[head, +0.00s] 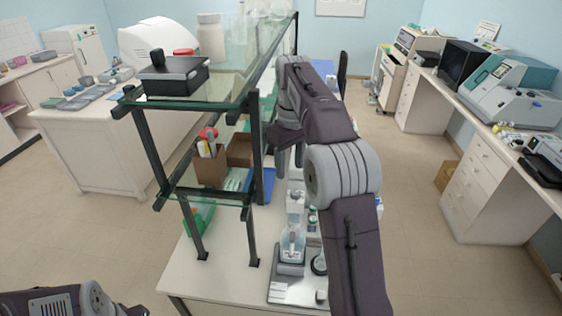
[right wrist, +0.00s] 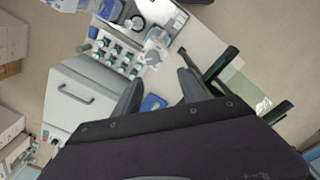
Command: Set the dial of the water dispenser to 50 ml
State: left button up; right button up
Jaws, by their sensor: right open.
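In the right wrist view, a clear vessel that looks like the dispenser (right wrist: 157,42) shows beyond the fingertips. My right gripper (head: 289,170) is open and empty, above and behind the dispenser; both its fingers (right wrist: 160,80) show apart in the wrist view. Part of my left arm shows at the lower left; its gripper is out of view.
A glass shelf (head: 225,105) with dark posts stands left of the dispenser. Several small bottles (right wrist: 115,52) stand in a rack beside the tray. A black ring-shaped item (head: 319,264) sits right of the dispenser. My right arm hides the bench's right side.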

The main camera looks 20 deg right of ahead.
aim_at(296, 193)
jog(key=shift+s+d+f, duration=0.8)
jog(key=shift+s+d, duration=0.05)
jog(key=shift+d, duration=0.2)
jog(key=f, duration=0.4)
jog(key=w+f, duration=0.1)
jog(key=f, duration=0.1)
jog(key=shift+a+f, duration=0.15)
jog(key=shift+a, duration=0.1)
jog(key=shift+d+f, duration=0.1)
jog(key=shift+f, duration=0.2)
jog(key=shift+s, duration=0.25)
jog(key=shift+w+f, duration=0.1)
jog(key=shift+w, duration=0.05)
grip_shut()
